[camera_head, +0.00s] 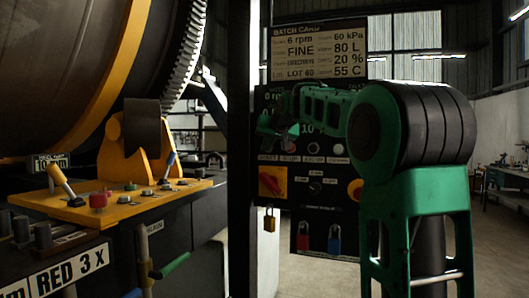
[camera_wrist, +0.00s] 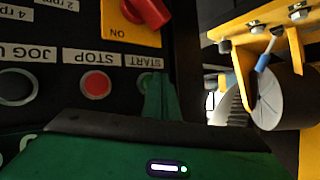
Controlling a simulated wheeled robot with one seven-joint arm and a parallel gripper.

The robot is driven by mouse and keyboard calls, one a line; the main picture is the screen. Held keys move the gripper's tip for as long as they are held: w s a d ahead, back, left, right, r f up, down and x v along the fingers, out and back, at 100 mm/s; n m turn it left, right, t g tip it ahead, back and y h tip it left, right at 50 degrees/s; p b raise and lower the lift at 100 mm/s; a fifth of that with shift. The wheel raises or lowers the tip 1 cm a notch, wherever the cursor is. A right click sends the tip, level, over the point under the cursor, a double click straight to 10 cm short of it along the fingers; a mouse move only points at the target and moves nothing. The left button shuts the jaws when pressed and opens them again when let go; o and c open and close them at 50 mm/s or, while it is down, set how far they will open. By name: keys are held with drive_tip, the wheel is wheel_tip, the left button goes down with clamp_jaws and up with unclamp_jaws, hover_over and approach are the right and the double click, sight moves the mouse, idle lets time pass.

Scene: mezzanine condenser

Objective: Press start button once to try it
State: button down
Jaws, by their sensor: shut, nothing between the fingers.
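The start button (camera_wrist: 144,79) is a green round button on the dark control panel (camera_head: 318,207). Its START label (camera_wrist: 144,59) reads upside down in the wrist view. My gripper (camera_wrist: 160,80) is shut and empty, its green fingers in front of the button and covering most of it. I cannot tell whether the fingertips touch it. In the head view my gripper (camera_head: 268,128) is at the upper left of the panel, and the start button is hidden there. The red stop button (camera_wrist: 96,85) sits beside the start button.
A red rotary switch (camera_head: 271,183) on a yellow plate is below the button row. A dark post (camera_head: 241,150) stands just left of the panel. Padlocks (camera_head: 334,239) hang at the panel's bottom. A batch card (camera_head: 319,49) is above. A large drum (camera_head: 60,80) is at left.

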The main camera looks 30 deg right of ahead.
drive_tip(key=shift+w+d, duration=0.15)
drive_tip(key=shift+d, duration=0.1)
idle(0.6)
drive_tip(key=shift+s+a, duration=0.55)
drive_tip(key=shift+a, duration=0.15)
drive_tip(key=shift+a, duration=0.1)
drive_tip(key=s+a, duration=0.1)
drive_tip(key=a, duration=0.1)
drive_tip(key=s+a, duration=0.1)
drive_tip(key=s, duration=0.1)
drive_tip(key=shift+a, duration=0.4)
drive_tip(key=shift+s+f, duration=0.1)
idle(0.5)
